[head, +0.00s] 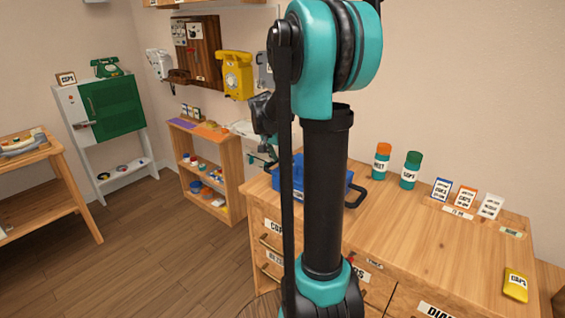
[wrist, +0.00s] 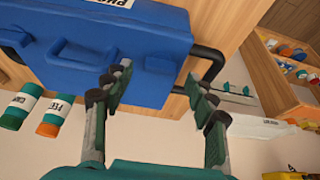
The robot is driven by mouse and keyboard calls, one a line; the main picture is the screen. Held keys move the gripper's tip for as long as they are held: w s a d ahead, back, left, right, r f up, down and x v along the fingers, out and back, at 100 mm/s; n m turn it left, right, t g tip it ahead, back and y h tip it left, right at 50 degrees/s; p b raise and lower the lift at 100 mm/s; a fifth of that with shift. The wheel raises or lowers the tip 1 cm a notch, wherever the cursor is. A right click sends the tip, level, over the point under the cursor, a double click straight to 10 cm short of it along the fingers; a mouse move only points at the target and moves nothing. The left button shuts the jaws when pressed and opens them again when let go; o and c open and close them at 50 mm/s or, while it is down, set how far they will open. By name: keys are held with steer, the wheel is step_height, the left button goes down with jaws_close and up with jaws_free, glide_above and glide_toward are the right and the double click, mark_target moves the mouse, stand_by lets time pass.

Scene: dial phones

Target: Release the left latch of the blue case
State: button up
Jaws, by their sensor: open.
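The blue case (head: 330,184) stands on the wooden counter in the head view, mostly hidden behind my arm. In the wrist view the blue case (wrist: 150,30) fills the top, with a white label on it. A raised blue latch-like part (wrist: 75,55) shows on its near face, and another blue part (wrist: 160,65) lies farther right, beside the black side handle (wrist: 208,62). I cannot tell which is the left latch. My gripper (wrist: 158,87) is open and empty, its fingertips close to the case's edge. Contact cannot be told. In the head view the gripper is largely hidden by my arm.
An orange-capped bottle (head: 381,162) and a green-capped bottle (head: 410,170) stand right of the case on the counter (head: 440,230). Small cards (head: 466,195) stand farther right, and a yellow box (head: 515,285) lies near the front. A low shelf (head: 210,170) stands behind left.

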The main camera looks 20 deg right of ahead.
steer(key=shift+x, duration=0.75)
steer(key=shift+c, duration=0.3)
steer(key=c, duration=1.1)
